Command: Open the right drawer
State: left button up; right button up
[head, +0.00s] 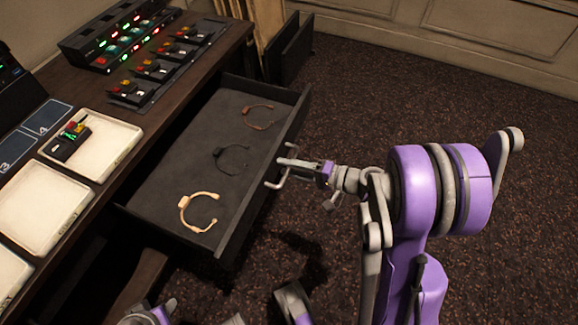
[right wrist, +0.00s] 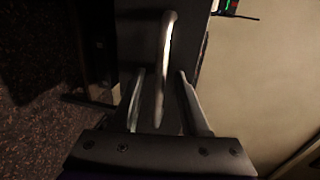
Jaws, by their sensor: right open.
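The right drawer (head: 170,160) is pulled out from under the desk, and its dark grey inside is in plain view. Three open cuff-like bands lie in it: a brown one (head: 258,126), a black one (head: 232,170) and a tan one (head: 184,213). My right gripper (head: 276,172) is at the outer face of the drawer front. In the right wrist view its fingers (right wrist: 161,80) are open, one on each side of a pale bar handle (right wrist: 166,50). I cannot tell whether they touch it. No left gripper can be made out in the head view.
The desk top holds white trays (head: 105,125), a small device (head: 68,143), a row of switch units (head: 150,69) and a lit console (head: 115,40). A dark panelled object (head: 290,50) stands on the floor beyond the drawer. The carpet (head: 400,90) to the right is clear.

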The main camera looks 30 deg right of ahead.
pick_arm(q)
jog(key=shift+r+p, duration=0.55)
jog(key=shift+r, duration=0.15)
pick_arm(e)
jog(key=v, duration=1)
jog(key=shift+s+d, duration=0.2)
jog(key=shift+s, duration=0.05)
jog(key=s+a+f+n+g+h, duration=0.2)
jog(key=a+n+g+h, duration=0.15)
jog(key=a, duration=0.25)
jog(key=s+a+f+n+g+h, duration=0.2)
jog(key=s+a+g, duration=0.15)
jog(key=a, duration=0.35)
jog(key=s+r+n+h, duration=0.2)
jog(key=s+n+h, duration=0.1)
jog(key=n+h, duration=0.15)
pick_arm(q)
notch_tip(320, 180, up, 20)
jog(key=w+t+p, duration=0.1)
jog(key=p, duration=1.6)
jog(key=shift+w+p, duration=0.3)
jog(key=shift+w, duration=0.1)
pick_arm(e)
notch_tip(320, 180, up, 20)
jog(key=w, duration=0.1)
jog(key=shift+w+d, duration=0.25)
